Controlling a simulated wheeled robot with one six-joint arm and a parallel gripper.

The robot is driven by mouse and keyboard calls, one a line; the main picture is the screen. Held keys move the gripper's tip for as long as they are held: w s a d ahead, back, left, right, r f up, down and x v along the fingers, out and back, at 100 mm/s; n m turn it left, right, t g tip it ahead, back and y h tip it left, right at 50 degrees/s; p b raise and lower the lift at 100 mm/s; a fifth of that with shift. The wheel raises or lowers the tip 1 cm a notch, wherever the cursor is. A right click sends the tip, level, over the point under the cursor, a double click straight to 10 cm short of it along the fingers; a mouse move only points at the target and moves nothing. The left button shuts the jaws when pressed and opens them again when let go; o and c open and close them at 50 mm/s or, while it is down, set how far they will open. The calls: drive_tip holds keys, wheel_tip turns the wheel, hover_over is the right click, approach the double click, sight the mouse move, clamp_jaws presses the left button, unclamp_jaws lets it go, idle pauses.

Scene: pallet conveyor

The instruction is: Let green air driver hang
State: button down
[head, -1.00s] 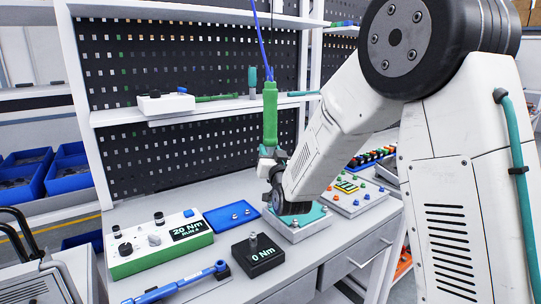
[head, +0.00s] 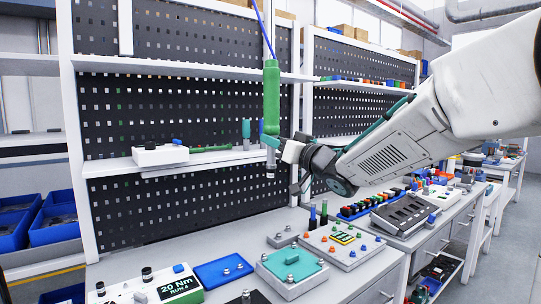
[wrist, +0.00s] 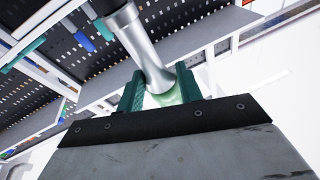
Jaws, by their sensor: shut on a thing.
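The green air driver (head: 271,98) hangs upright from a blue hose (head: 265,30) in the head view, with its silver tip pointing down above the bench. My gripper (head: 272,141) is shut on its lower body from the right. In the wrist view, the teal fingers of my gripper (wrist: 160,90) stand on either side of the driver, whose silver lower part (wrist: 138,45) runs up and left. Its green body shows only faintly between the fingers. The top of the hose is out of view.
Below are a teal-topped fixture plate (head: 292,264), a blue tray (head: 223,270) and a green-sided controller reading 20 Nm (head: 150,288). A grey board with coloured knobs (head: 343,243) stands to the right. A shelf (head: 110,166) with a white box (head: 160,154) is behind the driver.

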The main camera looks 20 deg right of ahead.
sight(276, 128)
drive_tip(key=shift+r, duration=1.75)
drive_tip(key=c, duration=0.9)
unclamp_jaws()
drive_tip(key=shift+o, duration=0.2)
drive_tip(key=v, duration=0.8)
drive_tip(key=w+d+f+m+g+h, duration=0.1)
drive_tip(key=w+d+f+m+h, duration=0.15)
drive_tip(key=d+f+h, duration=0.55)
drive_tip(key=s+d+f+m+g+h, duration=0.35)
drive_tip(key=s+f+g+h, duration=0.2)
drive_tip(key=s+f, duration=0.25)
drive_tip(key=s+a+f+n+g+y, duration=0.1)
drive_tip(key=s+a+f+g, duration=0.2)
drive_tip(key=s, duration=0.6)
drive_tip(key=s+a+f+g+y, duration=0.1)
drive_tip(key=s+a+f+g, duration=0.2)
drive_tip(key=s, duration=0.5)
drive_tip(key=s+a+f+n+g+y, duration=0.1)
drive_tip(key=s+a+f+g+y, duration=0.1)
drive_tip(key=s+a, duration=0.4)
drive_tip(key=s+f+g, duration=0.1)
drive_tip(key=s+g, duration=0.1)
drive_tip(key=s, duration=0.1)
drive_tip(key=shift+s+a+n+g, duration=0.2)
drive_tip(key=shift+s+n+g, duration=0.1)
drive_tip(key=shift+s+g, duration=0.1)
